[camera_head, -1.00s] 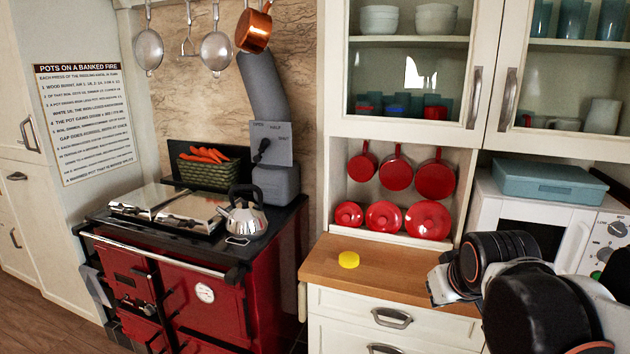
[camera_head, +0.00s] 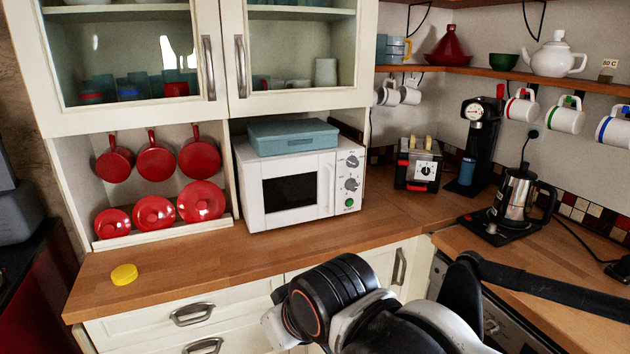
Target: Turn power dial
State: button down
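The white microwave (camera_head: 290,188) stands on the wooden counter with its door shut. Its right-hand panel carries an upper dial (camera_head: 352,161) and a lower dial (camera_head: 351,184), with a green button (camera_head: 349,203) below them. The markings are too small to read, so I cannot tell which dial is for power or where either one points. My arm is folded at the bottom middle of the view, in front of the counter and clear of the microwave. No gripper fingers show.
A blue-grey box (camera_head: 293,136) lies on top of the microwave. A yellow disc (camera_head: 124,274) is on the counter at left. Red pans and lids fill the left niche. A toaster (camera_head: 418,165), a coffee machine (camera_head: 480,140) and a kettle (camera_head: 517,198) stand at right. Counter before the microwave is clear.

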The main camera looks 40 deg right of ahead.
aim_at(352, 161)
jog(key=l+z, duration=0.15)
jog(key=z, duration=0.25)
jog(key=i+l+z, duration=0.1)
jog(key=z, duration=0.3)
jog(key=l+z, duration=0.1)
jog(key=z, duration=0.3)
jog(key=i+z, duration=0.15)
jog(key=z, duration=0.25)
